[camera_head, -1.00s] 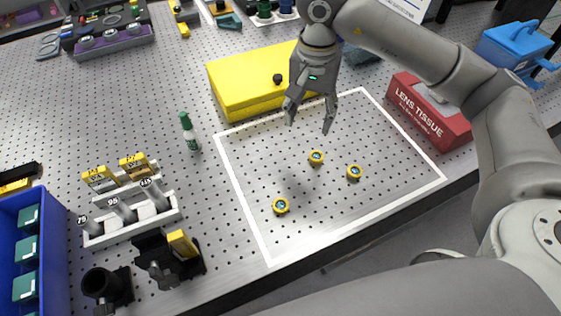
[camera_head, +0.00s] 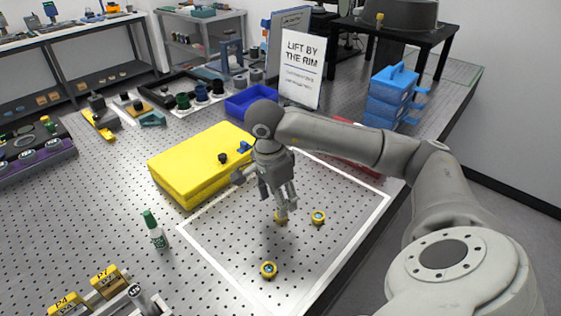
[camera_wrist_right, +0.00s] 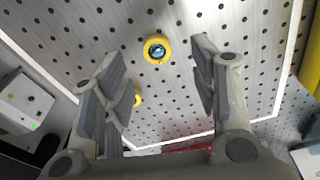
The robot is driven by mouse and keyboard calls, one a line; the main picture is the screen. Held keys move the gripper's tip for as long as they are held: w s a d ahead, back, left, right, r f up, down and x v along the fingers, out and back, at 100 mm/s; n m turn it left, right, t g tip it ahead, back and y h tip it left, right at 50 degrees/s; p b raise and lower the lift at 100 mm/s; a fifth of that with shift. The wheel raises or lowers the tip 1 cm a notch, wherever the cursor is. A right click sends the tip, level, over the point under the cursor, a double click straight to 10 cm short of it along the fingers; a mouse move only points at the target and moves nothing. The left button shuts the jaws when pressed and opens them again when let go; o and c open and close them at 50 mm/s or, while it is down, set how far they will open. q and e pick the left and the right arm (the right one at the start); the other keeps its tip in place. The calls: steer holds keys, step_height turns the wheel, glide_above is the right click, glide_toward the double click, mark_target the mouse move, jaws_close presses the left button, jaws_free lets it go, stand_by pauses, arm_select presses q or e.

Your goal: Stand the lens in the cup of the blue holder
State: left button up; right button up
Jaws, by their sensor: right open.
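Three small yellow-rimmed lenses lie on the perforated table inside a white outlined area: a front lens (camera_head: 268,270), a right lens (camera_head: 318,217), and one partly hidden behind my fingers (camera_head: 279,219). My right gripper (camera_head: 283,208) is open and empty, pointing down above that partly hidden lens. In the right wrist view one lens (camera_wrist_right: 156,50) shows in the gap between the spread fingers, and another (camera_wrist_right: 138,97) is partly covered by the left finger. My left gripper is not in view.
A yellow box (camera_head: 200,165) with a black knob lies left of my right gripper. A green-capped bottle (camera_head: 156,235) stands in front of it. Dark cups and a blue bin (camera_head: 236,106) are behind. A sign (camera_head: 303,68) reads "LIFT BY THE RIM". The outlined area's front is open.

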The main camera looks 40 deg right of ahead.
steer(key=f, duration=0.1)
steer(key=f+p, duration=0.1)
steer(key=f, duration=0.2)
steer(key=shift+s+d+f+p, duration=0.1)
steer(key=shift+s+d+p, duration=0.15)
steer(key=shift+p, duration=0.1)
steer(key=shift+f, duration=0.5)
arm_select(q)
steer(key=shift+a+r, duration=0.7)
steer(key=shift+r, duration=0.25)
arm_select(e)
steer(key=shift+c, duration=1.3)
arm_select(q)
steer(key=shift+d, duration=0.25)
arm_select(e)
steer(key=c, duration=0.8)
